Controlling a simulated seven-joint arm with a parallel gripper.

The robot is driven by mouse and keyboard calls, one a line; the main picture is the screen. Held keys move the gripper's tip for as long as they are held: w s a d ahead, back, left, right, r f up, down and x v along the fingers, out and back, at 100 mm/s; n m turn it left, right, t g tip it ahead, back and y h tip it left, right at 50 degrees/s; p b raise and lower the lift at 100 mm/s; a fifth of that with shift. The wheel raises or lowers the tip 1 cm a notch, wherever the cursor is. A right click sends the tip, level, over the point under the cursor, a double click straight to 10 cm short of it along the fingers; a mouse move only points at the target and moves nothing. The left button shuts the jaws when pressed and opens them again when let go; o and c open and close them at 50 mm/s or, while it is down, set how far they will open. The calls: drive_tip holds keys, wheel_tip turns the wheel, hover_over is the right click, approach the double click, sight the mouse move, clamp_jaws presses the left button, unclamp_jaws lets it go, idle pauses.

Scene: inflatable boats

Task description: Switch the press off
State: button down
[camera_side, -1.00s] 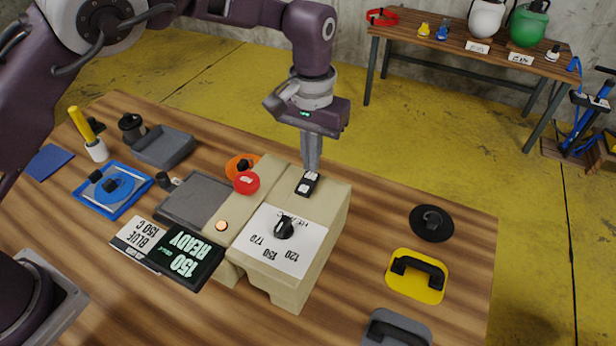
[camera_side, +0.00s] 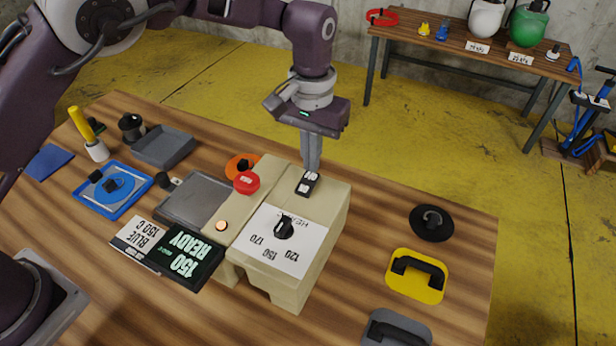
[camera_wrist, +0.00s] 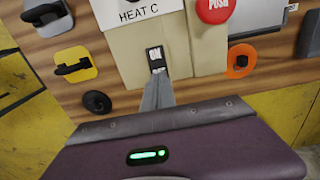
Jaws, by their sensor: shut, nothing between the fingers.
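The press (camera_side: 333,205) is a beige box with a heat dial (camera_side: 285,227), a red push button (camera_side: 246,182) and a small black and white rocker switch (camera_side: 307,183) on top. In the wrist view the switch (camera_wrist: 155,54) shows "ON" on its far half. My gripper (camera_side: 311,168) is shut and empty, pointing down at the switch's back end. In the wrist view its fingertips (camera_wrist: 158,76) cover the switch's near half; whether they touch it I cannot tell. The display (camera_side: 180,255) reads "150 READY" in green, beside a white card reading "BLUE 150 C".
Left of the press are a grey plate (camera_side: 190,200), a blue framed tray (camera_side: 93,204), a grey bin (camera_side: 163,158) and a yellow-handled tool (camera_side: 82,124). Right are a black disc (camera_side: 447,229) and a yellow handled plate (camera_side: 402,291). The table between is clear.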

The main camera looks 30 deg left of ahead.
sight(311, 175)
drive_tip(key=shift+f, duration=1)
drive_tip(key=shift+r, duration=3.5)
drive_tip(key=s+a+r+n+t+h, duration=0.1)
drive_tip(key=s+a+r, duration=0.3)
drive_tip(key=a+r, duration=0.25)
drive_tip(key=s+a+r+t+h, duration=0.1)
drive_tip(key=s+a+r, duration=0.35)
drive_tip(key=r, duration=0.25)
drive_tip(key=s+a+f+t+y, duration=0.1)
drive_tip(key=s+a, duration=0.3)
drive_tip(key=s, duration=0.6)
drive_tip(key=s+a+f+m+t+y, duration=0.1)
drive_tip(key=s+a, duration=0.4)
drive_tip(key=s, duration=0.6)
drive_tip(key=shift+a+t, duration=0.2)
drive_tip(key=shift+t, duration=0.6)
